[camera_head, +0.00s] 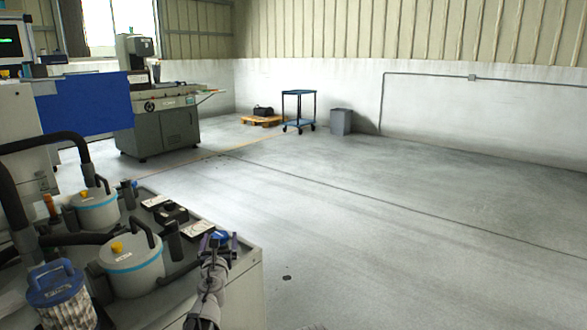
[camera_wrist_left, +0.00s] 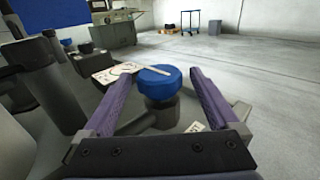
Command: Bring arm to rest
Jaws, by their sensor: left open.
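My left gripper (camera_head: 220,242) reaches in over the front right corner of the machine top in the head view. Its two purple fingers stand apart in the left wrist view (camera_wrist_left: 160,82), open and with nothing between their tips that they touch. A round blue cap (camera_wrist_left: 160,82) on a dark stem stands just ahead of and below the fingers; in the head view the gripper partly hides this cap. I cannot tell the exact gap between the fingers and the cap. My right gripper is in neither view.
White canisters (camera_head: 135,266) with hoses, a blue-topped filter (camera_head: 60,290) and white cards (camera_head: 197,228) crowd the machine top (camera_head: 240,262). Open floor (camera_head: 400,230) lies to the right. A blue cart (camera_head: 298,110), a grey bin (camera_head: 341,122) and a grinding machine (camera_head: 160,120) stand farther back.

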